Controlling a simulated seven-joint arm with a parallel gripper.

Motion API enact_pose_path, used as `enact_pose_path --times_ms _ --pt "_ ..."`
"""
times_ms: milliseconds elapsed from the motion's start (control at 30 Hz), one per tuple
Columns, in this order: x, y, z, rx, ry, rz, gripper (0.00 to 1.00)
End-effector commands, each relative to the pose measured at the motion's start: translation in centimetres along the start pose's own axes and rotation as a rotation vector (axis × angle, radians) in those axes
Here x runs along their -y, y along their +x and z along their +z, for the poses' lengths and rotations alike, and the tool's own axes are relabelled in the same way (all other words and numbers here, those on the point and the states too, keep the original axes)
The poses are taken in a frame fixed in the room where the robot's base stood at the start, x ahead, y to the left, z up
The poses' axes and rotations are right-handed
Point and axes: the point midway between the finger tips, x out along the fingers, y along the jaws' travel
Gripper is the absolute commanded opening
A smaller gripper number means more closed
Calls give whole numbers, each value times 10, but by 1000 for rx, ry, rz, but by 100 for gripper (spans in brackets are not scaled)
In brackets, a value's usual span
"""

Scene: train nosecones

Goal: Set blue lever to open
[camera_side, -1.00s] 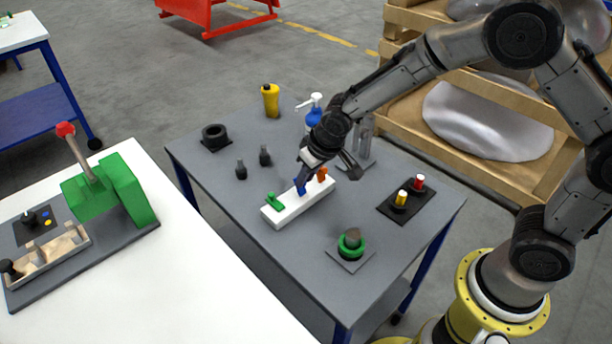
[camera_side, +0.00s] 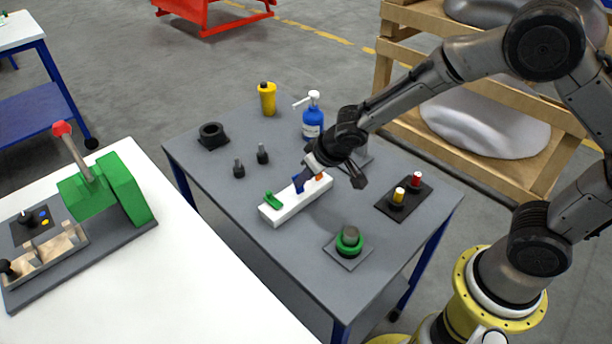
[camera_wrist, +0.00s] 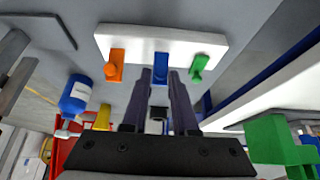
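The blue lever (camera_side: 298,183) stands in the middle of a white block (camera_side: 284,212), between a green lever (camera_side: 272,200) and an orange lever (camera_side: 322,176). In the wrist view, the blue lever (camera_wrist: 160,66) lies between the two fingertips of my gripper (camera_wrist: 160,74) and fills the narrow gap. My gripper (camera_side: 304,178) reaches down to it at a slant from the right and appears shut on it. The contact faces are hidden. The green lever (camera_wrist: 199,66) and orange lever (camera_wrist: 115,66) stand clear on either side.
A white table (camera_side: 190,270) stands at the left.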

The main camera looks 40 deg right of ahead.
Motion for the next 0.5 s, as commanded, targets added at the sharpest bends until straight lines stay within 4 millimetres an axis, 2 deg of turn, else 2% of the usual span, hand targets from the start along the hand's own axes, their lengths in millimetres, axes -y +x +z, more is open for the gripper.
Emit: enact_pose_path --times_ms 33,100,500 --pt "0 0 0 0 0 0 38" --pt "0 0 0 0 0 0 50" --pt "1 -6 0 -1 0 -2 50"
